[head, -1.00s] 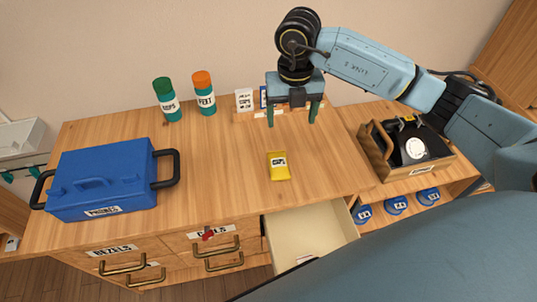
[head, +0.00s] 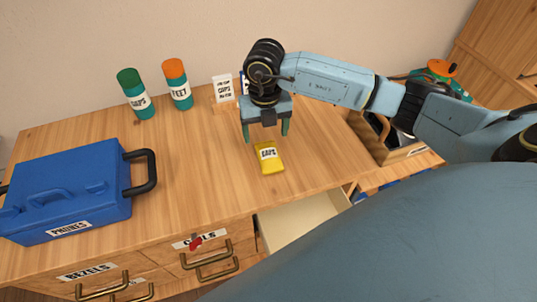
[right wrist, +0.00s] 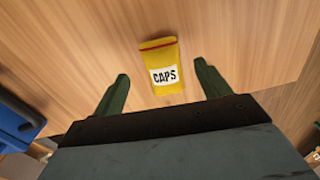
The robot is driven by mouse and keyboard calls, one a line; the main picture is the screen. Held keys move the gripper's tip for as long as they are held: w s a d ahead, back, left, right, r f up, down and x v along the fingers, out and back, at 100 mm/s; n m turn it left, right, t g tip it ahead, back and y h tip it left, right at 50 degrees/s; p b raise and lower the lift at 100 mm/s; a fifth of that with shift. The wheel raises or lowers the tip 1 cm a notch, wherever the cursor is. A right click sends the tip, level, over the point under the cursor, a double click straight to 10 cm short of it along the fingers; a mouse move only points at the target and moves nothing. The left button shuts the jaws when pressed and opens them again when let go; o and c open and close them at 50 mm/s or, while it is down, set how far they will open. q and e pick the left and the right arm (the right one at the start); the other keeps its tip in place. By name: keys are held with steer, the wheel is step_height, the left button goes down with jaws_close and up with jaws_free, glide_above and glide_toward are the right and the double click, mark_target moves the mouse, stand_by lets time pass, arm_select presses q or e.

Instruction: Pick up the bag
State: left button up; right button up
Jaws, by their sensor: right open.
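A small yellow bag (head: 270,166) with a white CAPS label lies flat on the wooden worktop. It also shows in the right wrist view (right wrist: 162,88), with a red strip along its far edge. My right gripper (head: 266,137) is open and empty, pointing down just behind and above the bag. In the right wrist view its two green fingers (right wrist: 161,70) are spread, with the bag beyond them and between their lines. The bag looks clear of both fingers. My left gripper is not in view.
A blue case (head: 70,190) labelled PHONES stands at the left. A green-lidded bottle (head: 137,95) and an orange-lidded FEET bottle (head: 177,87) stand behind. A small card (head: 223,90) stands at the back. An open drawer (head: 295,220) sticks out below the front edge.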

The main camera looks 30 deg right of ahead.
mark_target(266, 144)
step_height(266, 144, down, 6)
steer(key=shift+w+d+r+b, duration=0.1)
steer(key=shift+w+b, duration=0.05)
steer(key=shift+b, duration=0.15)
steer(key=shift+r, duration=0.1)
steer(key=c, duration=1.1)
